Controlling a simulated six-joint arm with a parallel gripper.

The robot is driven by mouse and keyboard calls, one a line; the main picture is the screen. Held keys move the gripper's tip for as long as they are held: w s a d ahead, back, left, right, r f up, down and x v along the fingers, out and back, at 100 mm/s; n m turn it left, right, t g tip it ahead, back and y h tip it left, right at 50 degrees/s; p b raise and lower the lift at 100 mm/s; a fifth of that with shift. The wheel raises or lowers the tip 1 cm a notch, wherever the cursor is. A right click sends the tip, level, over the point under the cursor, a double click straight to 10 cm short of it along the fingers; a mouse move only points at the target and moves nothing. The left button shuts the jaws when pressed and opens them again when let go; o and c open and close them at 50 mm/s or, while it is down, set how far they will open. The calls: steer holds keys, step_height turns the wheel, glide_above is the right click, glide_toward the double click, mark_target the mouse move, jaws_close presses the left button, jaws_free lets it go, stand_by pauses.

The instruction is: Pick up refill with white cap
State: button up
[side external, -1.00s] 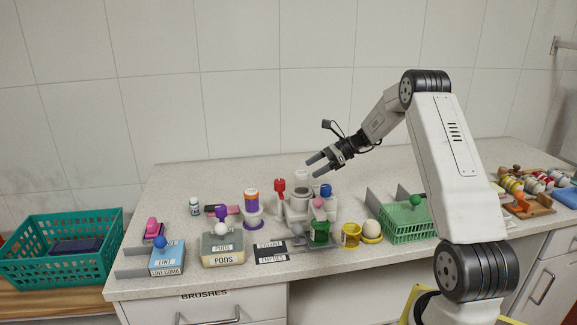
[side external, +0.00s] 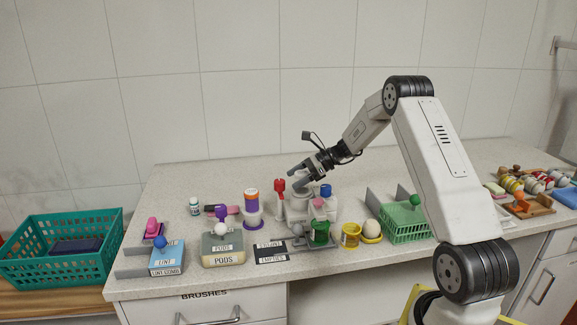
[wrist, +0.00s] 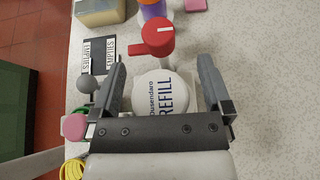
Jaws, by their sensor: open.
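The refill (wrist: 160,112) shows in the wrist view as a round white cap with blue print reading REFILL. My gripper (wrist: 162,78) is open, with one finger on each side of the cap. The cap lies between the fingers in the picture; whether they touch it I cannot tell. In the side view my gripper (side external: 293,184) is low over the grey holder in the middle of the counter, and it hides most of the refill. The body below the cap is hidden.
A red-handled tool (side external: 279,190) stands just left of the holder; its red knob (wrist: 152,38) is close in front of the cap. The green basket (side external: 405,223) is further right.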

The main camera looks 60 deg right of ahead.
stand_by(0.4)
steer(key=c, duration=1.3)
steer(key=shift+r, duration=0.1)
steer(key=shift+r, duration=4.95)
steer(key=shift+r, duration=0.1)
